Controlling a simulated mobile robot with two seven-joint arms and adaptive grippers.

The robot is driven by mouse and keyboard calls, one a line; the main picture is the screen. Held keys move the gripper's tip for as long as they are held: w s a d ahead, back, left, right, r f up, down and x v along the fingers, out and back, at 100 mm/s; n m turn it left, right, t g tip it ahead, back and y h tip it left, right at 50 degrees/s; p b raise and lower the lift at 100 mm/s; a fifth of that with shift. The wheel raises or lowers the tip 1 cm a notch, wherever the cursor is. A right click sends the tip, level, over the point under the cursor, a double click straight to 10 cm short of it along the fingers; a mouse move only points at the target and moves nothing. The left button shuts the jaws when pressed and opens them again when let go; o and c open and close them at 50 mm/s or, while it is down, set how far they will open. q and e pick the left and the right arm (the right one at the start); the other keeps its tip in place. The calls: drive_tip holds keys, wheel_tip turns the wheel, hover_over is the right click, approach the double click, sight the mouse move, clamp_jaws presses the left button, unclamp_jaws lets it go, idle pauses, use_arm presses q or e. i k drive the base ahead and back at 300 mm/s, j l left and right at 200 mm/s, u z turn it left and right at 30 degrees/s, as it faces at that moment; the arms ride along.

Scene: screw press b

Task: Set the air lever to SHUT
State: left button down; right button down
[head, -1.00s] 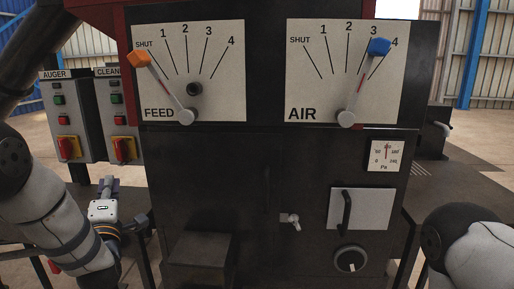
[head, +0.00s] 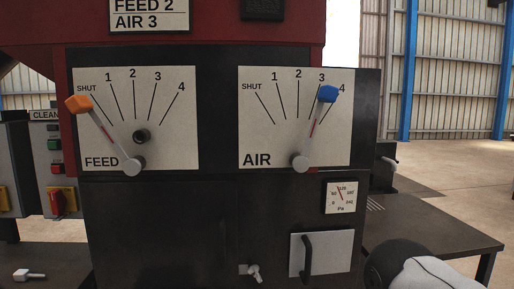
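The air lever (head: 314,124) has a grey arm with a blue knob (head: 327,93) and turns on a round pivot at the bottom of the white AIR plate (head: 275,140). The plate is marked SHUT, 1, 2, 3 and 4 from left to right. The lever leans right, its knob beside the 3 and short of the 4. SHUT is at the plate's left. Neither gripper shows. A light grey and black part of my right arm (head: 430,274) is at the bottom right corner. Nothing touches the lever.
The feed lever's orange knob (head: 78,103) is near SHUT on the left plate. A sign (head: 149,15) above reads FEED 2, AIR 3. Below AIR are a pressure gauge (head: 341,197), a door with a black handle (head: 306,256) and a small tap (head: 254,272). Room before the plates looks clear.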

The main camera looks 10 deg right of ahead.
sight(327, 94)
drive_tip(key=i+l+u, duration=0.15)
drive_tip(key=l+u, duration=0.3)
drive_tip(key=l, duration=0.45)
drive_tip(key=l+u, duration=0.45)
drive_tip(key=l, duration=0.4)
drive_tip(key=k+l+u, duration=0.1)
drive_tip(key=l+u, duration=0.3)
drive_tip(key=l, duration=0.5)
